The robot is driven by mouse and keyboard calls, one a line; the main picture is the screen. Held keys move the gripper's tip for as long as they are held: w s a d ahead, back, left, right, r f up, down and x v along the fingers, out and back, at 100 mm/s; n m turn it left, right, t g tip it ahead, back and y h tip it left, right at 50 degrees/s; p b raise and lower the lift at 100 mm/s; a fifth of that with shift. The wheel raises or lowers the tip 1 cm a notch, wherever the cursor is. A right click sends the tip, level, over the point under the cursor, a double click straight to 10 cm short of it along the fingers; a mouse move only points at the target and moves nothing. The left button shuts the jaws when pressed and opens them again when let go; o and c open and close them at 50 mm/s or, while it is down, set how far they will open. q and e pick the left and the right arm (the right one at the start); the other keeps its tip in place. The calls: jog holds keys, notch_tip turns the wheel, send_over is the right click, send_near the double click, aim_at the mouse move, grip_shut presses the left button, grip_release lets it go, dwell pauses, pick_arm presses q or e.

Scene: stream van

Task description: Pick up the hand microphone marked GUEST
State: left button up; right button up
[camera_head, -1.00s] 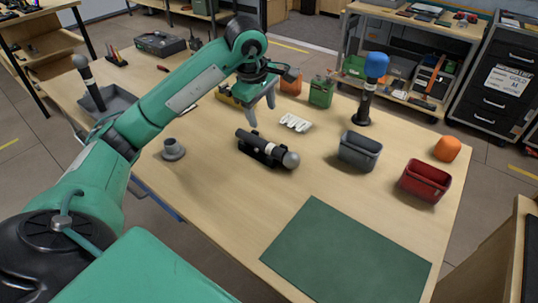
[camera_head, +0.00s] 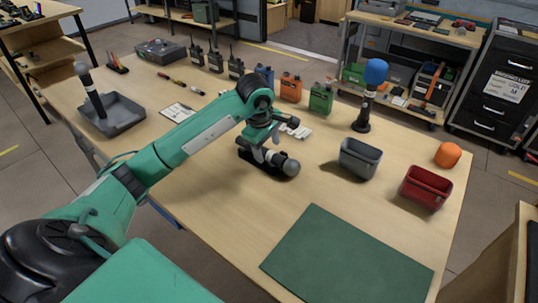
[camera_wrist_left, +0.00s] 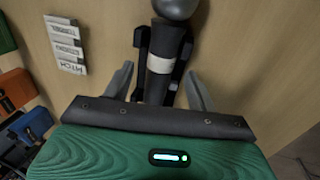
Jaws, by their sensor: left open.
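A dark hand microphone with a round grey head (camera_head: 290,168) lies in a black cradle on the table. Its white band (camera_wrist_left: 161,64) shows in the left wrist view, but I cannot read any name on it. My left gripper (camera_head: 266,152) is low over the microphone and hides much of its body. In the left wrist view its open fingers (camera_wrist_left: 160,88) stand on either side of the body, with no grip on it. A second grey-headed microphone (camera_head: 91,92) leans in a grey tray (camera_head: 121,124). A blue-topped microphone (camera_head: 375,74) stands upright on a black base.
White label strips (camera_wrist_left: 66,45) lie beside the microphone. A grey bin (camera_head: 360,158), red bin (camera_head: 426,187) and orange ball-like object (camera_head: 447,155) are to the right. Radios and coloured packs line the back. A green mat (camera_head: 345,255) lies bare in front.

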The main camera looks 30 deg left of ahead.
aim_at(268, 151)
pick_arm(q)
jog(key=shift+x, duration=1.55)
jog(key=shift+c, duration=0.5)
jog(key=c, duration=1.1)
jog(key=shift+c, duration=0.3)
jog(key=shift+r, duration=0.2)
